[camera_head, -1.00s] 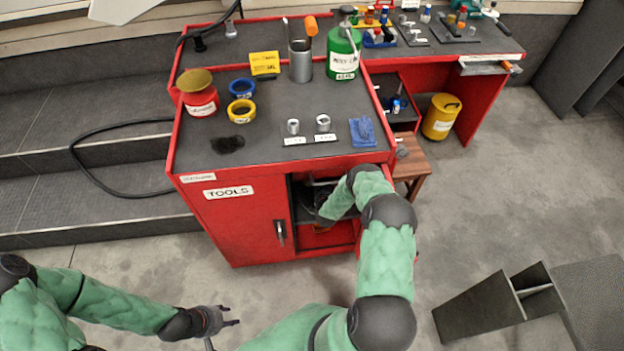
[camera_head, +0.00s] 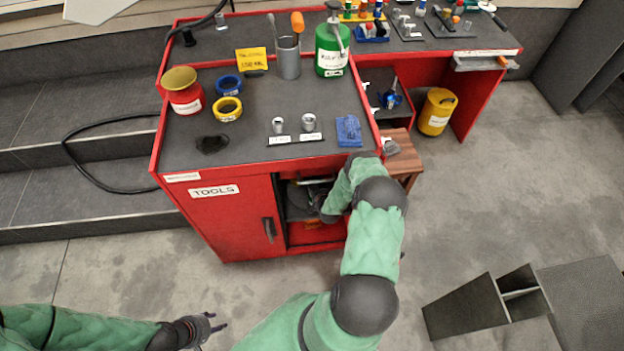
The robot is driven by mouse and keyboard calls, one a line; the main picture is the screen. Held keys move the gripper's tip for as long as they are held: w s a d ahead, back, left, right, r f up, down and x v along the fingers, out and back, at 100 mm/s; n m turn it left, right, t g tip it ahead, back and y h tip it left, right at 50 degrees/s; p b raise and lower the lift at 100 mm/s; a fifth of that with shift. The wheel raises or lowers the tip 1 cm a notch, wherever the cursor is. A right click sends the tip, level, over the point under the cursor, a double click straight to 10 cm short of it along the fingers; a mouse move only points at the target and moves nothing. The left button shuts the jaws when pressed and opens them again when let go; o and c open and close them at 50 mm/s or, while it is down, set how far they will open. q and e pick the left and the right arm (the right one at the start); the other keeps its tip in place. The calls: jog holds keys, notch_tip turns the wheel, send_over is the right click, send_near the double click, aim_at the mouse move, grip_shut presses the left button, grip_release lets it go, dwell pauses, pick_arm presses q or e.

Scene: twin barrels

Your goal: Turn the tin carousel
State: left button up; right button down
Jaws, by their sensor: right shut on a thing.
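The red tool cabinet (camera_head: 230,225) stands ahead with an open compartment at its right front. Inside the opening a dark round shelf (camera_head: 298,207) shows in part; it may be the tin carousel, but my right arm and the shadow hide most of it. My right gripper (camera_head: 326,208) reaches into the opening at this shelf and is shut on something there. Its fingertips and what they hold are hard to make out. My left gripper (camera_head: 212,328) is low at the left, open and empty, in front of the cabinet and away from it.
The cabinet top holds a red tin (camera_head: 185,97), tape rolls (camera_head: 228,108), a grey cup (camera_head: 288,64), a green bottle (camera_head: 331,57) and a blue cloth (camera_head: 348,130). A wooden stool (camera_head: 400,155) stands close right of my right arm.

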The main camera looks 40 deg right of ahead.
jog(key=shift+w+d+r, duration=0.15)
jog(key=shift+w+r, duration=0.05)
jog(key=c, duration=0.9)
grip_release()
jog(key=shift+c, duration=0.2)
jog(key=shift+f, duration=0.1)
jog(key=shift+s, duration=0.1)
jog(key=shift+s, duration=0.15)
jog(key=v, duration=1.1)
jog(key=shift+s+a, duration=0.25)
jog(key=shift+a, duration=0.1)
